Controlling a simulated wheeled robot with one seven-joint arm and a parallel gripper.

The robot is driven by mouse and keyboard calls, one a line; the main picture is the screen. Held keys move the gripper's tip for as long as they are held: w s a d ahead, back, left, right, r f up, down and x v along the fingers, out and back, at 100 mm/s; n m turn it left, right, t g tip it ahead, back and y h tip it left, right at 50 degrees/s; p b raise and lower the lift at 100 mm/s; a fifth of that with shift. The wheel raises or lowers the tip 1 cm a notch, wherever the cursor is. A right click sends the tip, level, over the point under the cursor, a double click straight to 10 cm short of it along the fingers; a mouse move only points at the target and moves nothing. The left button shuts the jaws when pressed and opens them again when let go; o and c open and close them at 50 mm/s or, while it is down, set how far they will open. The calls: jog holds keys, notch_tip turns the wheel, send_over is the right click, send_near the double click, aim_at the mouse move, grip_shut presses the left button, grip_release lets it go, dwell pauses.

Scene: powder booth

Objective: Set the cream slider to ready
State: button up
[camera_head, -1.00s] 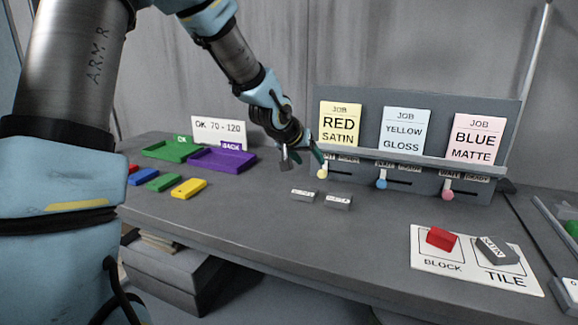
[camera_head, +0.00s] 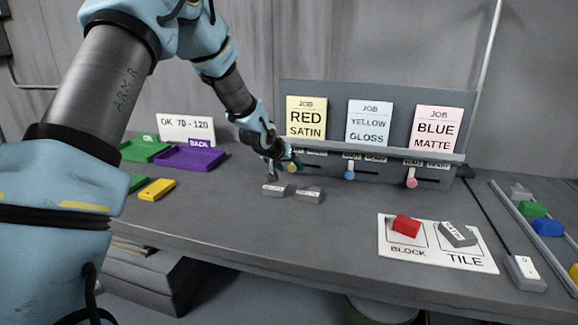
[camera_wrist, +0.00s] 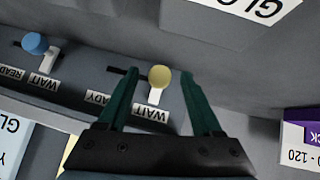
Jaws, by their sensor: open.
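The cream slider (camera_head: 292,168) is on the grey panel below the yellow RED SATIN card (camera_head: 306,118). In the wrist view its round cream knob (camera_wrist: 159,77) stands beside the WAIT label (camera_wrist: 150,114), at that end of its dark slot. The READY label lies to the left there, partly hidden behind a finger. My gripper (camera_head: 284,168) is at the panel, open, with its green fingers on either side of the knob in the wrist view. A gap shows on both sides of the knob. The head view partly hides the knob behind my gripper.
A blue slider (camera_head: 349,174) and a pink slider (camera_head: 411,182) sit farther right on the same panel. Two small grey tiles (camera_head: 275,189) (camera_head: 309,194) lie in front of the gripper. A purple tray (camera_head: 192,158) is at left. The table's middle front is clear.

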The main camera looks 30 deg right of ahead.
grip_shut()
dwell(0.5)
dwell(0.9)
